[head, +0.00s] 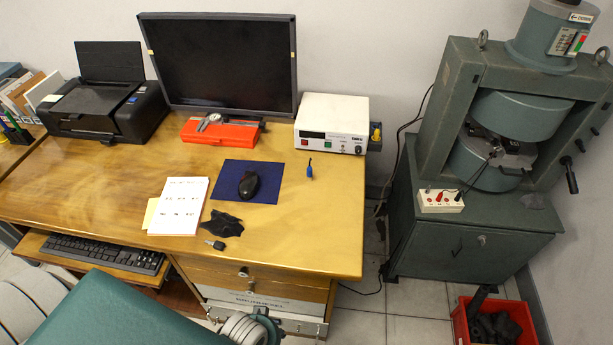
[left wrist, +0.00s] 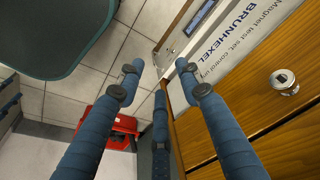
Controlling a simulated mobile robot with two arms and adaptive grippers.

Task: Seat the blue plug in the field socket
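The blue plug (head: 309,171) stands on the desk, right of the blue mouse mat, with a dark lead or stem at its top. A white socket box with red and dark sockets (head: 441,201) sits on the green cabinet below the magnet; I cannot read which socket is the field one. My left gripper (head: 256,326) shows partly at the bottom of the head view, in front of the desk drawers and well away from the plug. In the left wrist view its blue fingers (left wrist: 158,72) are spread, with nothing between them. My right gripper is not in view.
The desk (head: 290,235) holds a mouse on a mat (head: 232,181), paper (head: 180,205), a black cloth (head: 222,224), keys (head: 214,244) and a white power supply (head: 332,124). A teal chair (head: 130,310) and red crate (head: 463,325) stand below. The desk's right front is clear.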

